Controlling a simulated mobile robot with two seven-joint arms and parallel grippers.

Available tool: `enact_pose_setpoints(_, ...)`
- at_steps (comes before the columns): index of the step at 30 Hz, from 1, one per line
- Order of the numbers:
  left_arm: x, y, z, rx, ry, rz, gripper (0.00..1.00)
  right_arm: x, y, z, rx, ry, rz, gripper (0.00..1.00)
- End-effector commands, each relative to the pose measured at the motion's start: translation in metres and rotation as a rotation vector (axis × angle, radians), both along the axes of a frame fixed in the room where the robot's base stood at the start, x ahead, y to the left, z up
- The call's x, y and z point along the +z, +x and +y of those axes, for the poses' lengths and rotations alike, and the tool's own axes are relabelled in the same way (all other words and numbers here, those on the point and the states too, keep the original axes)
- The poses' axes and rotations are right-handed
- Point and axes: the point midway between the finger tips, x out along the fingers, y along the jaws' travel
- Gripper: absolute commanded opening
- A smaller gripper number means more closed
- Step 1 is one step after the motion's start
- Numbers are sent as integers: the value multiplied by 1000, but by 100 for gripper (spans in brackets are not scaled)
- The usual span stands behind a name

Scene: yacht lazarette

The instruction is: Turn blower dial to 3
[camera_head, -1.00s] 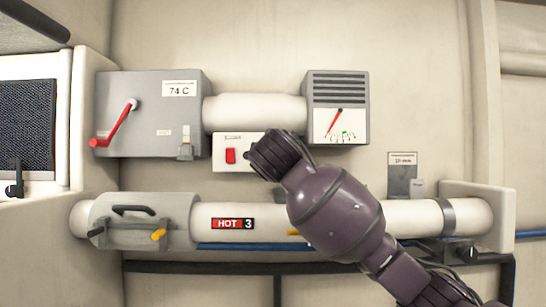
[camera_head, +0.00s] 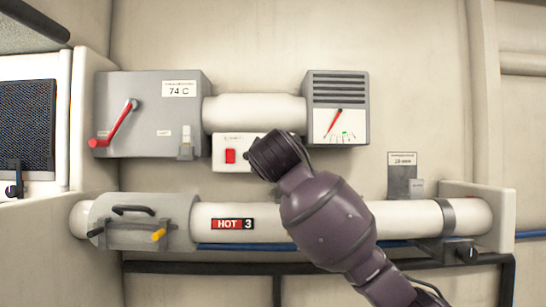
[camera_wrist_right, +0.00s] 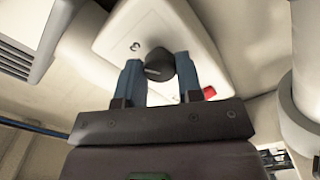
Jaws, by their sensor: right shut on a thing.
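The black blower dial (camera_wrist_right: 159,65) sits on a white panel (camera_wrist_right: 122,30) in the right wrist view. My right gripper (camera_wrist_right: 158,68) has its two blue fingers on opposite sides of the dial and is shut on it. In the head view the same panel (camera_head: 222,143) is under the white duct, with a red switch (camera_head: 231,156) on it. My right wrist covers the panel's right part there, so the dial and its markings are hidden. I cannot read the dial's setting. My left gripper is not in view.
A grey box (camera_head: 150,120) with a red lever (camera_head: 118,122) and a 74 C label is left of the panel. A gauge box (camera_head: 340,87) with a red needle is above right. A white pipe (camera_head: 275,216) marked HOT 3 runs below, behind my arm.

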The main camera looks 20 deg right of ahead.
Motion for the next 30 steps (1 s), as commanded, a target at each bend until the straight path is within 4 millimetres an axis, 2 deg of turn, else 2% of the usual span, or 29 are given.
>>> enact_pose_setpoints(2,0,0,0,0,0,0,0,-2,0,0,1,0,3,10)
enact_pose_setpoints(3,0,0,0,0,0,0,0,-2,0,0,1,0,3,36)
enact_pose_setpoints(7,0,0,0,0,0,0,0,-1,0,0,0,0,2,56)
enact_pose_setpoints(8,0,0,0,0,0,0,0,-1,0,0,0,0,2,59)
enact_pose_setpoints(16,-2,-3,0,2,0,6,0,0,-1,0,1,-1,1,59)
enact_pose_setpoints(20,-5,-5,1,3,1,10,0,-1,-8,3,1,-1,1,59)
enact_pose_setpoints(30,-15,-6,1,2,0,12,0,-1,-64,19,3,0,-1,59)
